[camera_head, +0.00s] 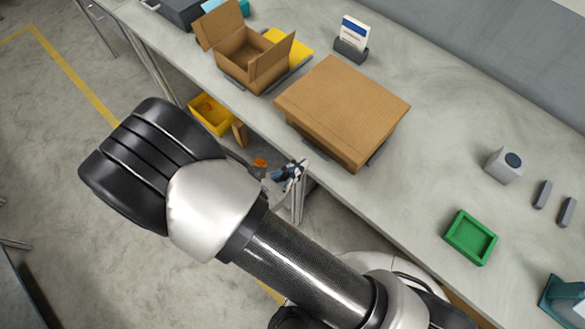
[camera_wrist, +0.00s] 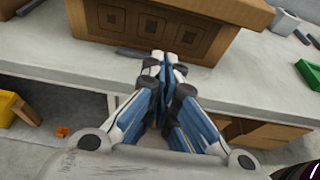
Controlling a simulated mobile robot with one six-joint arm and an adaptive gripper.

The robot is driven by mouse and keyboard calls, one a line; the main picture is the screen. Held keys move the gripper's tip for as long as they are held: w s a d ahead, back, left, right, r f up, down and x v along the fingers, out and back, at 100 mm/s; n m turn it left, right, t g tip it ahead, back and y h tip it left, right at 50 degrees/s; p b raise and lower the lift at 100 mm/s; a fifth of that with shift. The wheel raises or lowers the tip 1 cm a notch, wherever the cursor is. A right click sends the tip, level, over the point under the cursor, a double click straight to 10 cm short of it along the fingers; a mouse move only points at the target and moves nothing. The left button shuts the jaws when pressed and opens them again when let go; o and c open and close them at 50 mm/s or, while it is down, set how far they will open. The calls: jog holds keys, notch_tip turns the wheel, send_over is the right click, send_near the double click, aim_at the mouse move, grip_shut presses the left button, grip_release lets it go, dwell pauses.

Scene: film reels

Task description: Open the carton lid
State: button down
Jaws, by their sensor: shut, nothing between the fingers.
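A brown carton (camera_head: 342,108) with a flat closed top sits on the grey bench, and its patterned front face (camera_wrist: 155,30) fills the top of the wrist view. My gripper (camera_head: 296,166) is in front of the bench edge, below and in front of this carton. In the wrist view my gripper (camera_wrist: 166,62) is shut and empty, its tips close to the lower part of the carton's front. I cannot tell whether they touch it. A second, smaller carton (camera_head: 243,58) stands further back on the left with its flaps open.
A small sign in a dark holder (camera_head: 351,50) stands behind the closed carton. A green tray (camera_head: 469,238) and a grey box with a round dark top (camera_head: 504,164) are to the right. A yellow bin (camera_head: 209,113) is below the bench.

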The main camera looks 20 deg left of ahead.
aim_at(311, 166)
jog(key=b+x, duration=0.1)
jog(key=x, duration=0.5)
jog(key=shift+d+f, duration=0.1)
jog(key=shift+f, duration=0.05)
notch_tip(311, 166, up, 3)
jog(key=shift+r, duration=0.65)
jog(key=shift+r, duration=0.1)
